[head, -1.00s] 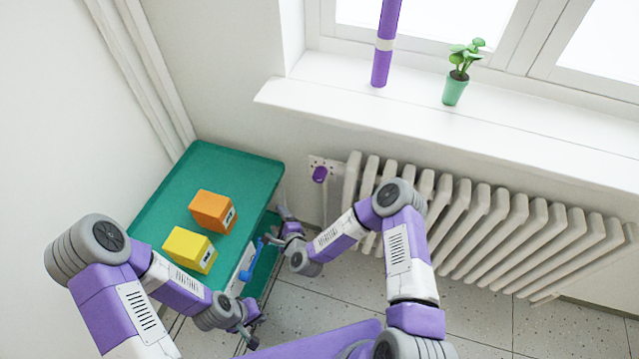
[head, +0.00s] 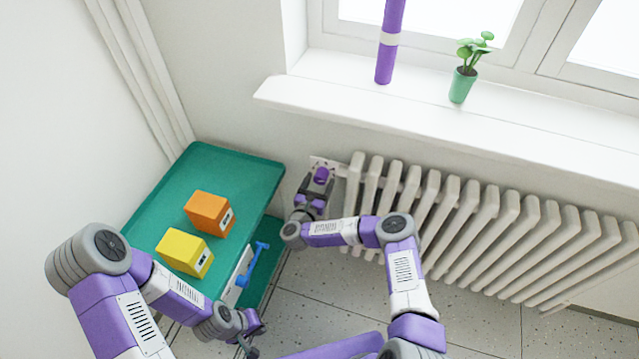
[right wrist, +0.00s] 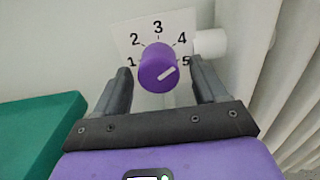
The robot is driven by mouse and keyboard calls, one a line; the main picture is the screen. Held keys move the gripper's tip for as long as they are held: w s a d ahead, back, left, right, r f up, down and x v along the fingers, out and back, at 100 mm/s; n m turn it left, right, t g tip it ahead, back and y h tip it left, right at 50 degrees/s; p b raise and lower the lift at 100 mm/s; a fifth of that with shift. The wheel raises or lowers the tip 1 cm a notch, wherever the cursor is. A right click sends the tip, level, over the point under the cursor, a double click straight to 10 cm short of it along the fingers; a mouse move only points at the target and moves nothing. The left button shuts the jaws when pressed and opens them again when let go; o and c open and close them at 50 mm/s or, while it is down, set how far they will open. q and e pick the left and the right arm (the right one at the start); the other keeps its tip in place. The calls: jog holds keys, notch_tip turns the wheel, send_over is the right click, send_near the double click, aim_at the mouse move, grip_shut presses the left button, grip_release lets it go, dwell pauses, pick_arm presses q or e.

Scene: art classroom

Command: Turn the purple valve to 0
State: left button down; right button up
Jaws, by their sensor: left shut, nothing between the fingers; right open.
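The purple valve (right wrist: 157,66) is a round knob on a white dial plate (right wrist: 126,20) marked 1 to 5. No 0 is visible on the part of the dial in sight. The knob's white mark sits on its lower right, its upper end towards the 5. In the head view the valve (head: 321,175) is on the wall, left of the radiator. My right gripper (head: 317,188) is open, with its fingers on the left and right of the knob; I cannot tell whether they touch it. My left gripper (head: 254,338) is shut and empty, low by the cart, away from the valve.
A white pipe (right wrist: 210,42) joins the valve to the white radiator (head: 470,230) on its right. A green-topped cart (head: 240,162) stands left of the valve, with an orange box (head: 207,212) and a yellow box (head: 183,252). The windowsill (head: 400,105) juts out above.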

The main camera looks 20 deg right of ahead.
jog(key=shift+w+d, duration=0.25)
jog(key=shift+w, duration=0.15)
jog(key=shift+c, duration=0.4)
jog(key=c, duration=1)
jog(key=shift+o, duration=0.2)
jog(key=shift+n, duration=0.3)
